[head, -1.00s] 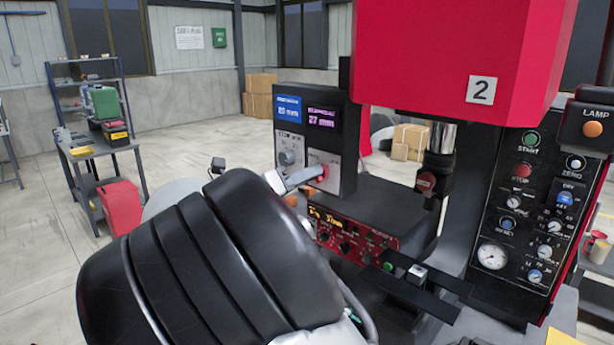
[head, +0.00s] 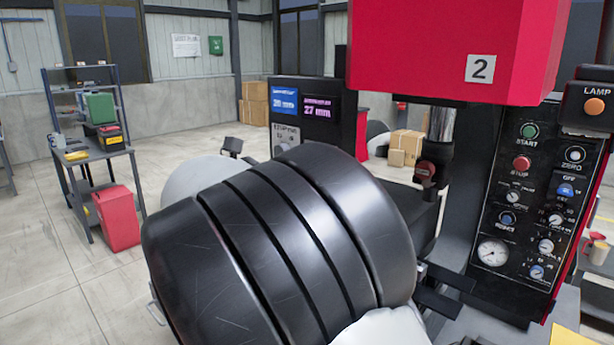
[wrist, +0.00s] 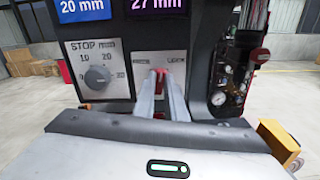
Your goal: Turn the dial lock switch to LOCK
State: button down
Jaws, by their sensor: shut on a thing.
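The dial lock switch (wrist: 159,73) is a small red knob on the right-hand plate of the black display box, in the wrist view. My gripper (wrist: 163,80) is shut on it, with one finger on each side. The fingers cover much of the knob, so I cannot tell which way it points. The lettering above it is too blurred to read surely. In the head view, my arm hides the gripper and the red knob. The display box (head: 340,115) shows behind the arm, with its lit screens.
A grey STOP dial (wrist: 97,77) sits left of the switch, close to my fingers. In the head view, the red press head (head: 430,50) and a control panel (head: 520,200) with buttons and a gauge stand at right. Open floor lies at left.

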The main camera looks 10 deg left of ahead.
jog(key=shift+d+f+m+b, duration=0.1)
jog(key=shift+f+m+b, duration=0.05)
jog(key=shift+m+b, duration=3)
jog(key=shift+s+m, duration=0.1)
jog(key=shift+m, duration=0.25)
jog(key=c, duration=1.8)
grip_release()
jog(key=v, duration=1.7)
jog(key=shift+s, duration=0.15)
